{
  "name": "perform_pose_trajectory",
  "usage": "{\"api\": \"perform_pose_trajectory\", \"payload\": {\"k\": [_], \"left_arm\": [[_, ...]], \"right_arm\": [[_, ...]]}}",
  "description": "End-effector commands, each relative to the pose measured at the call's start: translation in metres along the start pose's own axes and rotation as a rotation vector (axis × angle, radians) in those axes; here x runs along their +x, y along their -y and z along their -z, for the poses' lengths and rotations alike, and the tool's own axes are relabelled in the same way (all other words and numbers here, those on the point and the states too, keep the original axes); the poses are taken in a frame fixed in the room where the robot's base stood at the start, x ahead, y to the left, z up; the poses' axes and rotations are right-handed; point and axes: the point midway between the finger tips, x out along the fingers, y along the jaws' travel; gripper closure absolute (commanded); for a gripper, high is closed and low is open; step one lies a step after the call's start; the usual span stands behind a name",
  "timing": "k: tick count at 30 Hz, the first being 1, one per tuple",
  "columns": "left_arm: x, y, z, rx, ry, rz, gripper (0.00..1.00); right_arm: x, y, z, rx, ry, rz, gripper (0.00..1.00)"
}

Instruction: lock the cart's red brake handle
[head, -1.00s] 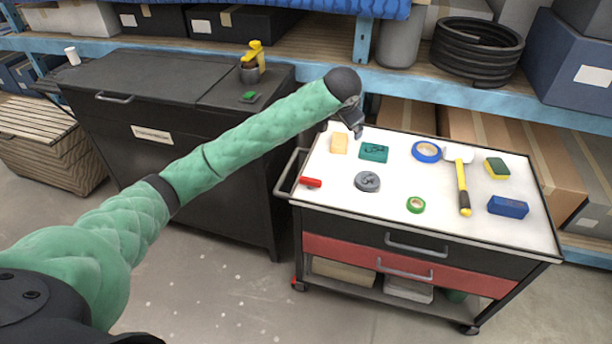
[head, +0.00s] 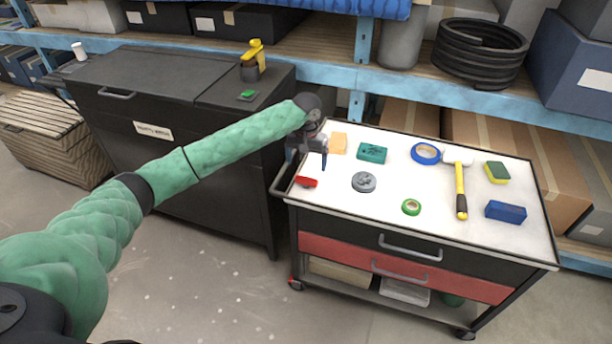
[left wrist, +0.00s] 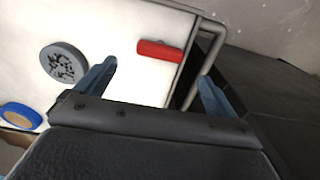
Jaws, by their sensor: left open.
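The red brake handle (head: 306,182) is a short red bar at the left edge of the cart's white top (head: 400,215). It also shows in the left wrist view (left wrist: 160,50), lying beside the cart's dark side rail. My left gripper (head: 308,158) is just behind and above the handle in the head view. In the left wrist view its two blue-grey fingers (left wrist: 155,82) are spread wide, with nothing between their tips. The handle lies beyond the fingertips, apart from them. My right gripper is in neither view.
On the cart top stand a grey disc (head: 364,182), a teal box (head: 371,153), an orange block (head: 338,143), tape rolls, a hammer (head: 460,185), a sponge and a blue block (head: 505,211). A black cabinet (head: 190,160) stands close to the cart's left side.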

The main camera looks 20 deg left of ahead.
Motion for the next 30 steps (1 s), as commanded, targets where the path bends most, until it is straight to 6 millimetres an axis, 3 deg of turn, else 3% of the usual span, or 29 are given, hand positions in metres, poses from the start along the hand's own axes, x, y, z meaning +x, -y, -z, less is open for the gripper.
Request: {"api": "perform_pose_trajectory", "payload": {"k": [15, 26, 30], "left_arm": [[0.064, 0.000, 0.000, 0.002, 0.001, 0.002, 0.05], [0.070, 0.000, 0.000, 0.003, -0.001, 0.001, 0.05], [0.070, 0.000, 0.000, 0.003, -0.001, 0.001, 0.29]], "right_arm": [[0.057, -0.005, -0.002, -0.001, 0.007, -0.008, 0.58], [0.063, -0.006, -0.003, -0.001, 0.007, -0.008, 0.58], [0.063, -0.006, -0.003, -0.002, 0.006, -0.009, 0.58]]}}
